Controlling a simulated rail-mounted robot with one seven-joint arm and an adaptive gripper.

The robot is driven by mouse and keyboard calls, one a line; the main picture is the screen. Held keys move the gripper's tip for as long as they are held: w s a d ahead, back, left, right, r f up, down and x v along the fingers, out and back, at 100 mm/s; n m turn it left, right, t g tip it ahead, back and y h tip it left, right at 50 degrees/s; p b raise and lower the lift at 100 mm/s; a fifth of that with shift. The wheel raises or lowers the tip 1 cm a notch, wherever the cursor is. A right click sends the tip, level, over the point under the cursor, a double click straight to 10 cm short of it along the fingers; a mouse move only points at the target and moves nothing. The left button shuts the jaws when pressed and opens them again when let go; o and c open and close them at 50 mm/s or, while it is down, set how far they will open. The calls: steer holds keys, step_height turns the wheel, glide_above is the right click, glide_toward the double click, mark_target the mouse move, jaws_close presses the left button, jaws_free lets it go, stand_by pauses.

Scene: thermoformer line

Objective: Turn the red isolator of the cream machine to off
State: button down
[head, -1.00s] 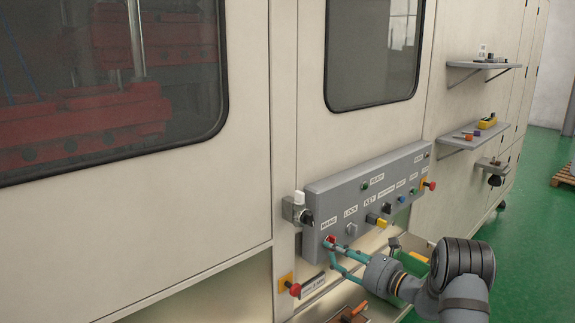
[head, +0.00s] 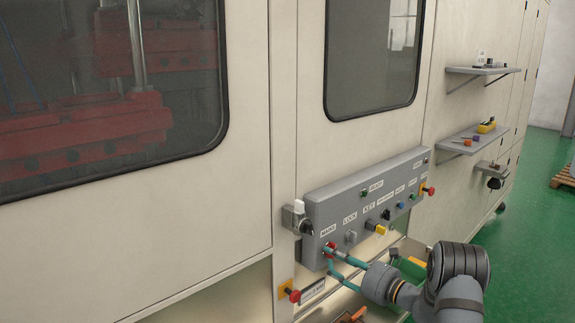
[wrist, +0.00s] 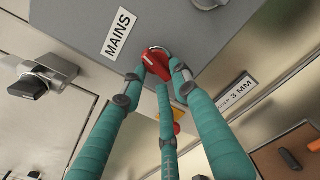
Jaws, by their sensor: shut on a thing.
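The red isolator (head: 330,247) sits under the MAINS label at the left end of the grey control panel (head: 345,205) on the cream machine. In the wrist view its red handle (wrist: 153,62) lies aslant, with a pale ring partly showing behind it. My gripper (head: 332,254) is at the isolator, its teal fingers reaching in from the lower right. In the wrist view my gripper (wrist: 160,75) is shut on the red handle, with fingertips on both sides of it. The fingertips hide part of the handle, and I cannot read its on or off marks.
A black rotary handle (head: 304,222) projects left of the panel. Red mushroom buttons stand below left (head: 293,295) and at the panel's right end (head: 428,190). A yellow tag (head: 378,230) hangs under KEY. Shelves (head: 470,140) project farther right.

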steer(key=shift+w+d+r+m+t, duration=0.15)
steer(key=shift+w+d+r+t, duration=0.1)
steer(key=shift+r, duration=0.35)
steer(key=shift+w+d+r+m+t, duration=0.15)
steer(key=shift+w+d+r, duration=0.1)
steer(key=shift+r, duration=0.35)
steer(key=shift+a+r+m+p, duration=0.1)
steer(key=shift+r+m+p, duration=0.1)
steer(key=shift+m+p, duration=0.65)
steer(key=c, duration=1.6)
jaws_free()
steer(key=shift+s+f, duration=0.15)
steer(key=shift+f, duration=0.05)
steer(key=o, duration=0.4)
steer(key=shift+a+f, duration=0.1)
steer(key=shift+f, duration=0.2)
steer(key=shift+s, duration=0.1)
glide_toward(335, 248)
steer(key=s, duration=0.1)
steer(key=s+d, duration=0.1)
steer(key=shift+s+d+f, duration=0.3)
steer(key=shift+d+f, duration=0.05)
